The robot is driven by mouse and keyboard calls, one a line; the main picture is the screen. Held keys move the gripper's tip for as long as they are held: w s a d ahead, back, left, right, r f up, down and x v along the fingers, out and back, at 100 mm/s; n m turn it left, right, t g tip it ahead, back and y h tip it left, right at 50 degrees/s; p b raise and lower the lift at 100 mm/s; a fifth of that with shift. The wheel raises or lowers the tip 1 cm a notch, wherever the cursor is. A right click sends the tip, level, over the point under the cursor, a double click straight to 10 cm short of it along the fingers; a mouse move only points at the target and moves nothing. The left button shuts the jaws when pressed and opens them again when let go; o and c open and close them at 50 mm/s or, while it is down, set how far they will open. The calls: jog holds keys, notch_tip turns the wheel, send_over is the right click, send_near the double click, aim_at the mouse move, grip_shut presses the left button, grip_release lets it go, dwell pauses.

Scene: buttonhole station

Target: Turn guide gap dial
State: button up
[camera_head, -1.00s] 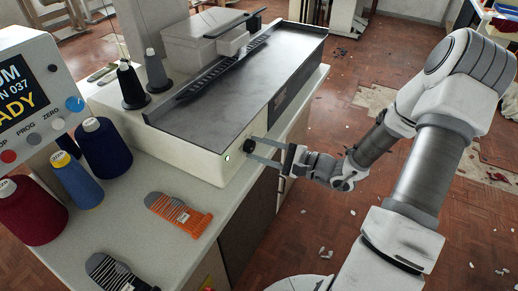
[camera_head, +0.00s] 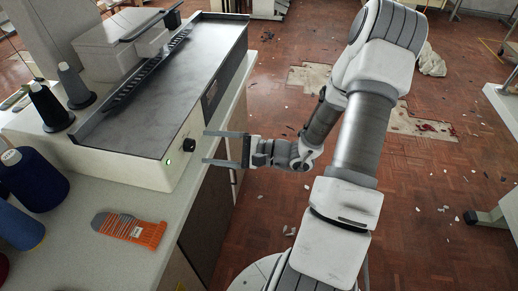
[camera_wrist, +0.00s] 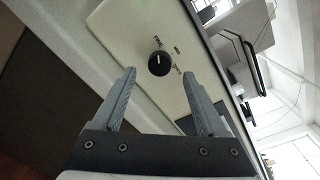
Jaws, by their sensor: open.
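The guide gap dial is a small black knob (camera_head: 190,144) on the front end face of the white machine (camera_head: 120,166), right of a green light. In the wrist view the dial (camera_wrist: 159,63) shows a white pointer line and small printed labels beside it. My gripper (camera_head: 204,147) is open and empty, its two fingers pointing at the machine's end face. In the head view the fingertips are just right of the dial, apart from it. In the wrist view the dial lies ahead, between and beyond the fingertips (camera_wrist: 158,72).
The counter's edge and dark cabinet front lie below my gripper. The floor to the right is open, with scattered debris.

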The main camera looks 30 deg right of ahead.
jog(key=p+v, duration=0.1)
jog(key=v, duration=1.2)
jog(key=shift+s+d, duration=0.2)
jog(key=shift+s, duration=0.05)
jog(key=shift+a, duration=0.1)
jog(key=w+a+r+n+g+h, duration=0.1)
jog(key=a+r+n+g+h, duration=0.2)
jog(key=r+n+h, duration=0.4)
jog(key=w+a+r+n+g+h, duration=0.25)
jog(key=r+n, duration=0.25)
jog(key=r, duration=0.4)
jog(key=s+a+r+n+t+h, duration=0.1)
jog(key=s+a+r+n+h, duration=0.1)
jog(key=s+a+r+n, duration=0.4)
jog(key=s+a+f+m+g+h+p, duration=0.2)
jog(key=s, duration=0.5)
notch_tip(320, 180, up, 13)
jog(key=p, duration=1.2)
jog(key=shift+a, duration=0.2)
